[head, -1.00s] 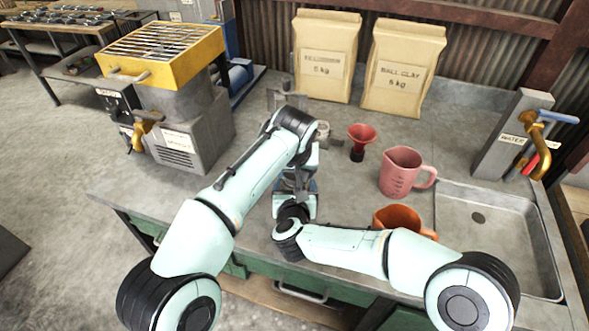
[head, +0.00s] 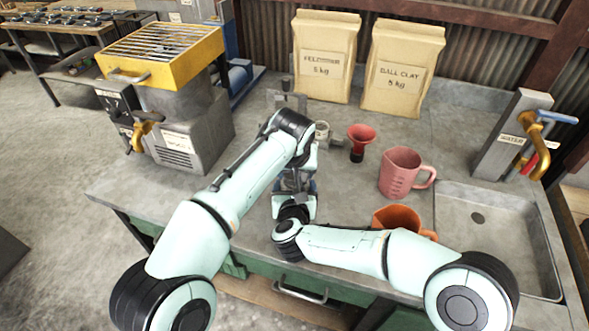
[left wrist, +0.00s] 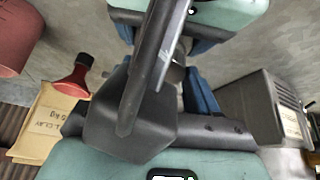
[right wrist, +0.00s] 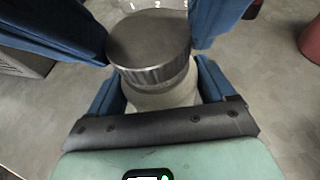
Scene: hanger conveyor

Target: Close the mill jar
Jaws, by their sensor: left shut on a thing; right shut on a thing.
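The mill jar (right wrist: 165,98) is a pale, squat jar, upright between the blue fingers of my right gripper (right wrist: 160,90), which is shut on it. A grey metal lid (right wrist: 150,42) with a ribbed edge sits over its mouth; I cannot tell how tightly. The blue fingers of my left gripper (right wrist: 140,28) come in at both sides of the lid, and that gripper is shut on it. In the head view both grippers meet at the bench's front middle, where my left arm mostly hides the jar.
A red funnel (head: 360,137) and a small grey cup (head: 322,133) stand behind the grippers. A pink jug (head: 400,175) and an orange jug (head: 396,218) are right, beside the sink (head: 490,205). Two paper sacks (head: 325,55) stand behind; a grey machine (head: 190,140) is left.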

